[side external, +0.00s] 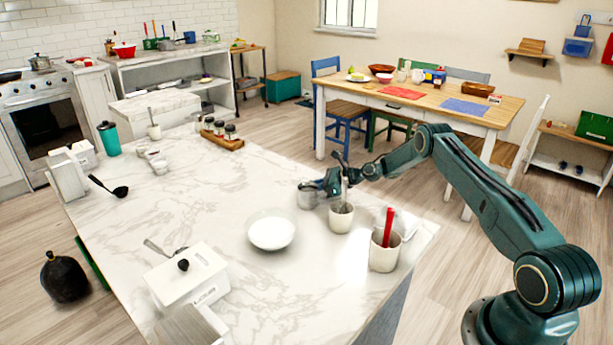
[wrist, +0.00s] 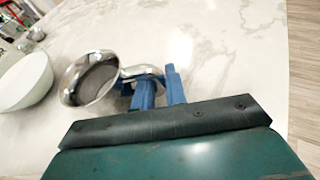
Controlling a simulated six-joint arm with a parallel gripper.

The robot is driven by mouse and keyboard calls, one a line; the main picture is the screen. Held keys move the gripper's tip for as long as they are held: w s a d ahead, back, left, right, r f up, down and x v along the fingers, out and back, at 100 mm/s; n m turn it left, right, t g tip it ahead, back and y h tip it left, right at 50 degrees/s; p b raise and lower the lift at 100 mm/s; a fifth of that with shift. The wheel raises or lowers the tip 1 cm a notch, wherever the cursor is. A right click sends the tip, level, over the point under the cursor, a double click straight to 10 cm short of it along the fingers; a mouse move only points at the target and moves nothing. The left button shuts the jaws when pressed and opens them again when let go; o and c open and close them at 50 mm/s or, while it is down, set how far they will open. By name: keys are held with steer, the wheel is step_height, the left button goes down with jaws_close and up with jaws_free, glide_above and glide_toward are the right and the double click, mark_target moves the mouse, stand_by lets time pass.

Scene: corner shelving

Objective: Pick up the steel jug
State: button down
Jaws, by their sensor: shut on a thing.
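The steel jug (side external: 306,197) stands on the marble-topped island, partly hidden by my gripper in the side view. In the wrist view, the jug (wrist: 72,86) shows its round shiny rim and open top, with its handle toward my fingers. My gripper (side external: 323,187) is at the jug's right side. In the wrist view, my gripper's blue fingers (wrist: 159,86) are shut on the handle. I cannot tell whether the jug's base touches the counter.
A white bowl (side external: 271,233) is close to the jug. A cream utensil crock (side external: 341,217) stands just right of it, and another crock (side external: 384,252) holds a red-handled tool. A white lidded box (side external: 187,277) is at the front. The counter's middle is clear.

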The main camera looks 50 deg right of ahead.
steer(key=shift+r, duration=0.2)
step_height(320, 180, up, 20)
steer(key=shift+f, duration=0.15)
stand_by(0.4)
